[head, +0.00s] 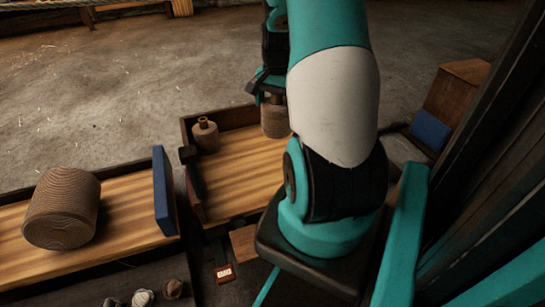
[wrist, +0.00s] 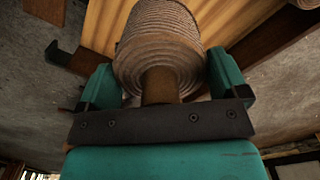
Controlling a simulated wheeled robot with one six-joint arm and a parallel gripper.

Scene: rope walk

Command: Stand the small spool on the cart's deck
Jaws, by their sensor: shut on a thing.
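My gripper (head: 268,88) is over the far right part of the cart, partly hidden by my arm. It is shut on a small rope-wound spool (head: 274,119), with the spool between both fingers in the wrist view (wrist: 165,78). The held spool (wrist: 158,45) has a narrow neck towards my palm. The cart's deck (head: 240,170) is striped wood with low dark walls and lies beneath it. I cannot tell whether the spool's base touches the deck. Another small spool (head: 205,136) stands upright at the deck's far left corner.
A large rope drum (head: 62,208) lies on a wooden bench (head: 125,220) at left, with a blue panel (head: 164,190) at its end. A wooden box with a blue pad (head: 430,130) is at right. The deck's middle is clear.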

